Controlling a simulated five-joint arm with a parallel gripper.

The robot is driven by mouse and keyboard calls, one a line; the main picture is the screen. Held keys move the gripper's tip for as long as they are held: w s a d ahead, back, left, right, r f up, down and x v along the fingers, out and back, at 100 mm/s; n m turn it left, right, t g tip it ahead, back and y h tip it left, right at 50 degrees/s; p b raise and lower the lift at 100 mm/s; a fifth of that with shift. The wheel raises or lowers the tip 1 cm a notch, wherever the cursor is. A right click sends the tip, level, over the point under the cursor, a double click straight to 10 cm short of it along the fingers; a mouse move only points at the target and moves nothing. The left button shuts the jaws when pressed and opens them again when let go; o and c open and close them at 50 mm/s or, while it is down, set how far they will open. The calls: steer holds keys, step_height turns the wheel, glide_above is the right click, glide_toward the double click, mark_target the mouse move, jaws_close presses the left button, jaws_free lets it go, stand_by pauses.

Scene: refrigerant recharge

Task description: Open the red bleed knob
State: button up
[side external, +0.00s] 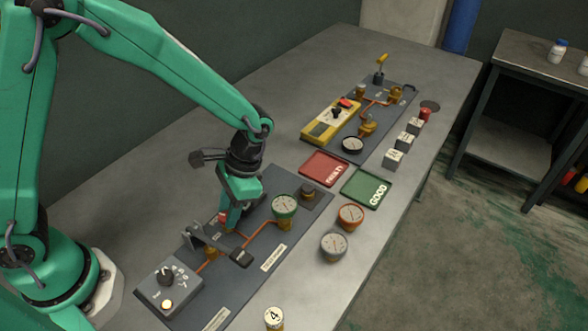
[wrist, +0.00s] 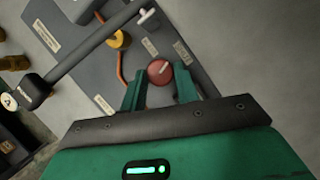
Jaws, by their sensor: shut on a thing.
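The red bleed knob (wrist: 158,69), round with a pale pointer line, stands on the grey panel (wrist: 193,45). In the side view a bit of its red (side external: 223,218) shows beside my fingers. My gripper (side external: 231,220) points down at the panel. In the wrist view its two green fingers (wrist: 160,78) are on either side of the knob, shut on it. The fingers hide part of the knob in the side view.
A dark lever handle (side external: 213,244) stands close to my gripper. A green-rimmed gauge (side external: 285,206) rises to its right. Loose gauges (side external: 334,246), a red tray (side external: 325,168) and a green tray (side external: 367,188) lie farther right.

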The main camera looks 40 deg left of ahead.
steer(key=shift+r+n, duration=0.1)
steer(key=shift+n, duration=1)
steer(key=o, duration=1)
steer(key=shift+c, duration=0.2)
steer(key=v, duration=0.7)
steer(key=shift+w+r, duration=0.2)
steer(key=shift+r, duration=0.15)
